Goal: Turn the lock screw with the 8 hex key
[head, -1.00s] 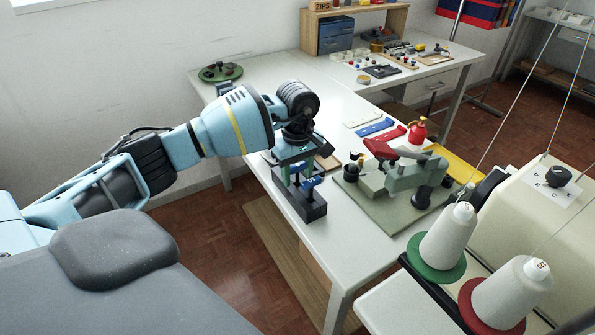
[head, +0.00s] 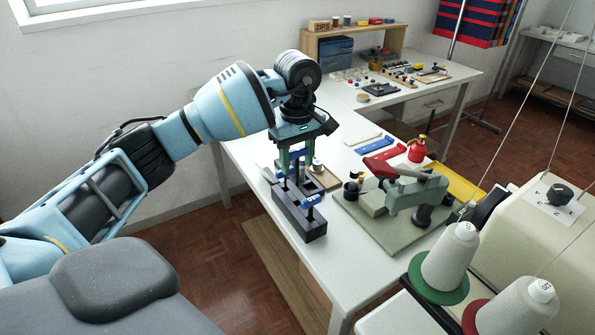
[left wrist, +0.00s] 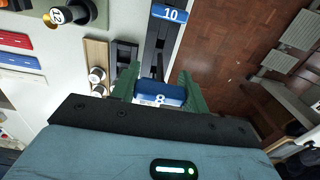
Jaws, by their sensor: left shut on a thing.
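My left gripper (head: 295,163) points down over a black key rack (head: 300,225) at the table's front left. Its green fingers are shut on the blue handle of the 8 hex key (left wrist: 160,97), whose white 8 shows in the left wrist view. The handle is above the rack; I cannot tell whether its lower end is clear of it. A second blue-handled key, marked 10 (left wrist: 171,14), stands in the rack, and its blue handle shows in the head view (head: 311,200). I cannot make out the lock screw for certain. My right gripper is not in view.
A green fixture with a red lever (head: 415,193) stands on a green plate right of the rack. A red bottle (head: 417,149) and blue and red strips lie behind it. Thread cones (head: 450,256) and a cream machine (head: 535,220) fill the right side.

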